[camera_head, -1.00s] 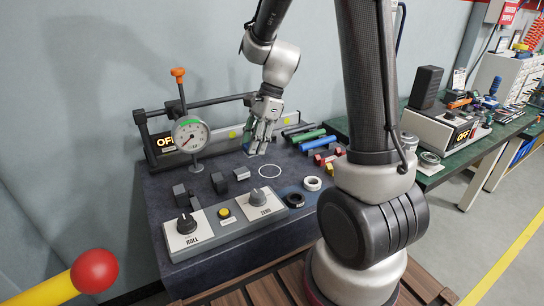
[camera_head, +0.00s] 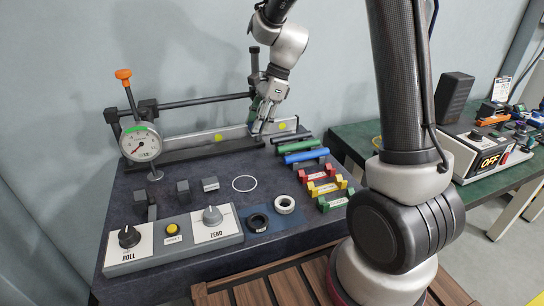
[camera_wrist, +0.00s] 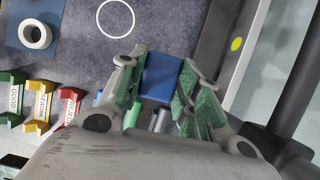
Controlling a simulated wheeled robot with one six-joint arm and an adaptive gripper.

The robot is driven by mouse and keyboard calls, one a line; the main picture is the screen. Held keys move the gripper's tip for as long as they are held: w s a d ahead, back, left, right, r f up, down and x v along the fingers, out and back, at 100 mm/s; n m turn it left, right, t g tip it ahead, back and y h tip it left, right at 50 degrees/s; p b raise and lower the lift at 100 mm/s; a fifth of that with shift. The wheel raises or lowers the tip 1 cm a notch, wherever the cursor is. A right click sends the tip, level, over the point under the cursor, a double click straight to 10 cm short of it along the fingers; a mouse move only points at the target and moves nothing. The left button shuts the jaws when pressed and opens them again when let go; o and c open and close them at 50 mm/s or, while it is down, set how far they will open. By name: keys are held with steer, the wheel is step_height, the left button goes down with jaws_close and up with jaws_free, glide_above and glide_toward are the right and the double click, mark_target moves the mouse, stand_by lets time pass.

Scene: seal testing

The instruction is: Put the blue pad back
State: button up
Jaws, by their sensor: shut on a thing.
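The blue pad (camera_wrist: 160,78) shows in the wrist view as a blue block between the green-lined fingers of my gripper (camera_wrist: 160,85). The fingers are shut on it. In the head view my gripper (camera_head: 262,128) points down at the back of the dark bench, close to the long rail, and the pad is not clearly seen there. A white circle outline (camera_head: 244,184) is marked on the bench in front of my gripper; it also shows in the wrist view (camera_wrist: 116,18). I cannot tell whether the pad touches the bench.
Blue (camera_head: 306,156) and green (camera_head: 297,146) rods lie right of my gripper, with red (camera_head: 311,167), yellow (camera_head: 327,187) and green (camera_head: 336,201) holders in front. A dial gauge (camera_head: 141,144) stands at left. A knob panel (camera_head: 172,240) and rings line the front. The rail (camera_head: 215,138) runs behind.

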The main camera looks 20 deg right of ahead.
mark_target(256, 160)
steer(key=shift+d, duration=0.2)
step_height(256, 160, down, 10)
stand_by(0.3)
steer(key=o, duration=1.1)
steer(key=shift+f, duration=0.1)
steer(key=shift+c, duration=0.2)
steer(key=s+d+r+n+t+h, duration=0.1)
steer(key=s+d+r+n, duration=0.2)
steer(key=r, duration=0.6)
steer(key=s+d+r+n, duration=0.1)
steer(key=s+d+r, duration=0.3)
steer(key=r, duration=0.5)
steer(key=s+d+r+n+t+h, duration=0.1)
steer(key=s+d+r+n, duration=0.1)
steer(key=s+n, duration=0.4)
steer(key=s+d+r+n+t+h, duration=0.2)
steer(key=s+d+n, duration=0.3)
steer(key=s, duration=0.8)
steer(key=n, duration=0.2)
steer(key=shift+s+d+r+n+h, duration=0.15)
steer(key=shift+s+r+n+h, duration=0.1)
steer(key=shift+s+n+h, duration=0.1)
